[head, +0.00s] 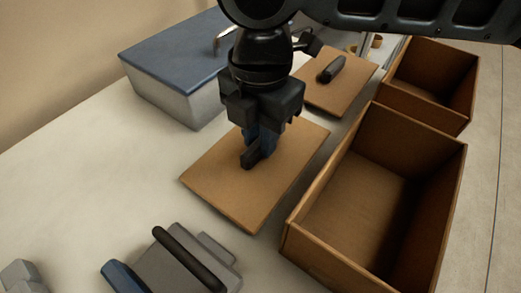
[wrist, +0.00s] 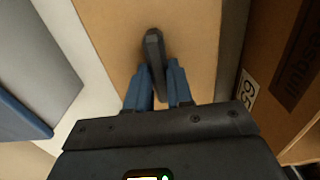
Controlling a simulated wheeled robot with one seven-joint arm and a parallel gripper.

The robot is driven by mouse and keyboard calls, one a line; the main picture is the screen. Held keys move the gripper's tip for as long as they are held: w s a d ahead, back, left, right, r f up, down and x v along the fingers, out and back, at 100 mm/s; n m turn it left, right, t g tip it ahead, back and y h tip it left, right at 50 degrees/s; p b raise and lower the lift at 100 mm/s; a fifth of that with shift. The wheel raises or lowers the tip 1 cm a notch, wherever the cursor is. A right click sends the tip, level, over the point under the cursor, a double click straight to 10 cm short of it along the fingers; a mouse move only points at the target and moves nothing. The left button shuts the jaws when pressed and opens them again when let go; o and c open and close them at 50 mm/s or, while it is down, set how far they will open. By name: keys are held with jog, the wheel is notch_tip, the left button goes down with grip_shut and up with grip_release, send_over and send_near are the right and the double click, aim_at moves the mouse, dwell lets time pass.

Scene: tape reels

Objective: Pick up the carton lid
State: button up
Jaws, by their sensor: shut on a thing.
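The carton lid (head: 215,185) is a flat brown board with a dark bar handle (wrist: 153,42) across its middle. It lies beside the near open carton, on its left. My gripper (head: 253,150) points straight down over the lid's middle, its blue fingers (wrist: 160,72) closed on the handle from both sides. The lid looks level and at or very near the table; I cannot tell if there is a gap under it. My gripper hides part of the handle in the head view.
The near open carton (head: 288,246) looks empty. A second open carton (head: 472,88) and another brown lid with a dark handle (head: 312,92) are behind. A grey box with a blue top (head: 165,58) stands at back left. A grey tool with a black handle (head: 185,262) lies in front.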

grip_shut()
jog(key=shift+r, duration=0.1)
